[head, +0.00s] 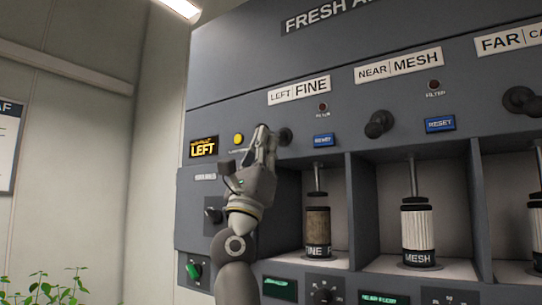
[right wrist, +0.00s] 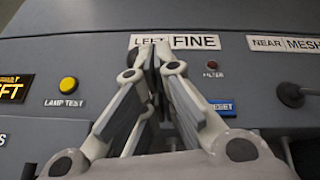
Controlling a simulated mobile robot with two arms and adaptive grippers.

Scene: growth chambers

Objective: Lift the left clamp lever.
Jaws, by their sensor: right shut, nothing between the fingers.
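The left clamp lever (head: 286,137) is a dark knob on the grey panel under the LEFT FINE label (head: 299,90). Only its right end shows in the head view; my right gripper (head: 264,132) covers the rest. The gripper is shut and empty, with its fingertips pointing up right beside the lever. I cannot tell whether they touch it. In the right wrist view the shut fingers (right wrist: 153,50) stand just below the label and hide the lever. My left gripper is not in view.
A yellow lamp test button (head: 238,139) and a lit LEFT display (head: 204,147) are left of the gripper. A blue reset button (head: 323,140) is to its right. The near lever (head: 379,124) sticks out further right. Filter bays below hold a brown filter (head: 318,226) and a white one (head: 417,228).

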